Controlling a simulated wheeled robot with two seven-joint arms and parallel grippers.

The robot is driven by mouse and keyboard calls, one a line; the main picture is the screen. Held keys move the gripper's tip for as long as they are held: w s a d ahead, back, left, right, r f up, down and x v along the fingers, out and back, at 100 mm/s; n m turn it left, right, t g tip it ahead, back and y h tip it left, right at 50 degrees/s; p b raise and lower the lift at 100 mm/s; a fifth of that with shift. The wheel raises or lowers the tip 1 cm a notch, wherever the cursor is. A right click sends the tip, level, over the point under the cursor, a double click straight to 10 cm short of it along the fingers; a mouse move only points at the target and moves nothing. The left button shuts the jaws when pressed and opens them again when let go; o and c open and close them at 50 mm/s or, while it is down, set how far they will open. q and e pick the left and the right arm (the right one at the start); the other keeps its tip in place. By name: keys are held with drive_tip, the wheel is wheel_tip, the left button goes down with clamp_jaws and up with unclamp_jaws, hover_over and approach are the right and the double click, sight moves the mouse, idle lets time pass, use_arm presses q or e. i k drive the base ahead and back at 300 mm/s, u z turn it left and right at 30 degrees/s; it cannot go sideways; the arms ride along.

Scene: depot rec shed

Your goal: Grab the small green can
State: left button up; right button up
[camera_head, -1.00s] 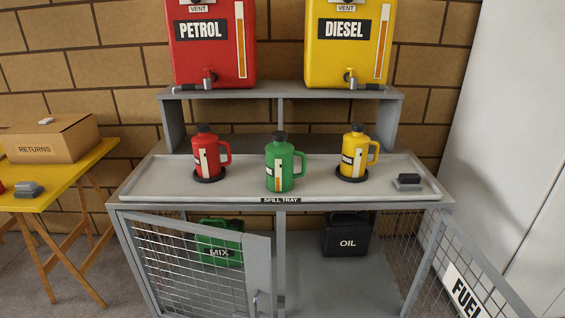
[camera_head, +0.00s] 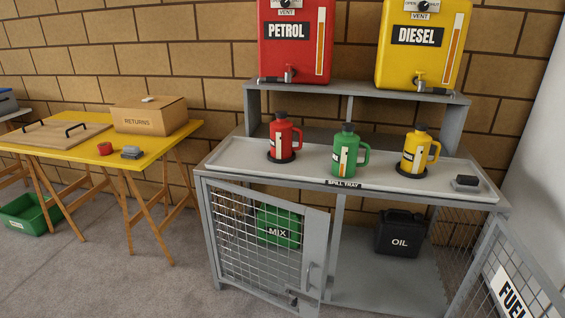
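The small green can (camera_head: 345,153) stands upright on the spill tray (camera_head: 237,160), between the small red can (camera_head: 283,138) on its left and the small yellow can (camera_head: 417,150) on its right. It has a dark cap, a handle on its right side and a pale label strip with an orange part. A larger green can marked MIX (camera_head: 279,227) sits behind the mesh door in the cabinet below. Neither of my grippers shows in the head view.
The left mesh door (camera_head: 262,244) stands partly open in front of the cabinet; the right door (camera_head: 508,283) is swung out. A black OIL can (camera_head: 398,233) is inside. A yellow table (camera_head: 67,148) with a returns box (camera_head: 148,116) stands left.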

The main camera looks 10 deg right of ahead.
sight(346, 145)
drive_tip(key=u, duration=0.85)
drive_tip(key=i, duration=1.6)
drive_tip(key=z, duration=0.65)
